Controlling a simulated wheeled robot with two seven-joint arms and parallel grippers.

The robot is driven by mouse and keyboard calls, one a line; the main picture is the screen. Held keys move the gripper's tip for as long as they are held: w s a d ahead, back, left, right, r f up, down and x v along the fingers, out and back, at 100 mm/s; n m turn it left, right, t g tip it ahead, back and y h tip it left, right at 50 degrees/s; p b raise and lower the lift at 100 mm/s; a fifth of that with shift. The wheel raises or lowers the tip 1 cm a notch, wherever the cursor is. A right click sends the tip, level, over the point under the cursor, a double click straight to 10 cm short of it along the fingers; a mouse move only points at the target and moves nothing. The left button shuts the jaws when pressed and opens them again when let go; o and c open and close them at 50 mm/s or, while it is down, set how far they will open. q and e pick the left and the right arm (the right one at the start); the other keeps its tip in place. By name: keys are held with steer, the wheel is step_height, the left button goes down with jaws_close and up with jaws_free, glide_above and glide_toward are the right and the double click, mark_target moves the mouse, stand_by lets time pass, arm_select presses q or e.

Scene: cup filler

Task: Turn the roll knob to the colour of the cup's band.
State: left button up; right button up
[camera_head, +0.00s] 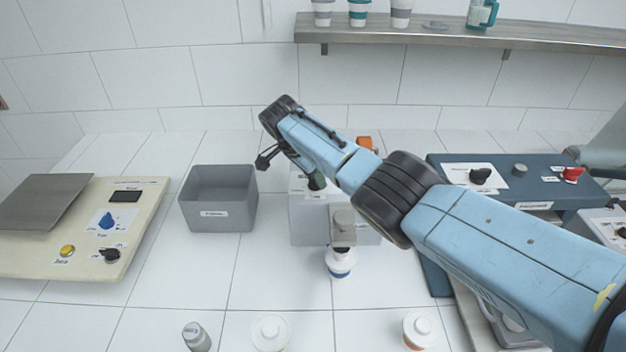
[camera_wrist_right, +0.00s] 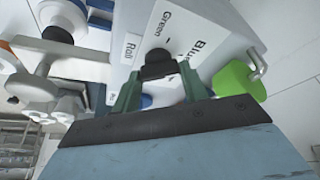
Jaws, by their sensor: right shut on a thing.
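The cup (camera_head: 341,262) is white with a blue band and stands upright below the grey spout (camera_head: 343,225) of the filler box (camera_head: 310,218). In the right wrist view, the black roll knob (camera_wrist_right: 158,65) sits between the green fingers of my right gripper (camera_wrist_right: 158,90), which is shut on it. The labels "Roll", "Green" and "Blue" (camera_wrist_right: 197,48) show on the panel around the knob. The knob's pointer is hidden, so I cannot tell its setting. In the head view, my right gripper (camera_head: 317,182) is at the box's top, partly covered by my arm. My left gripper is not in view.
A grey open bin (camera_head: 217,212) stands left of the filler. A cream panel (camera_head: 130,215) with knobs lies farther left, and a dark blue panel (camera_head: 540,190) lies right. A shelf (camera_head: 460,36) with cups hangs above.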

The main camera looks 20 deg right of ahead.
steer(key=shift+m+b, duration=0.5)
steer(key=o, duration=1)
steer(key=shift+d, duration=0.1)
steer(key=shift+r, duration=0.15)
steer(key=shift+a+r, duration=0.25)
steer(key=shift+r, duration=0.05)
steer(key=v, duration=1.2)
steer(key=shift+w+a+r, duration=0.1)
steer(key=shift+r, duration=0.1)
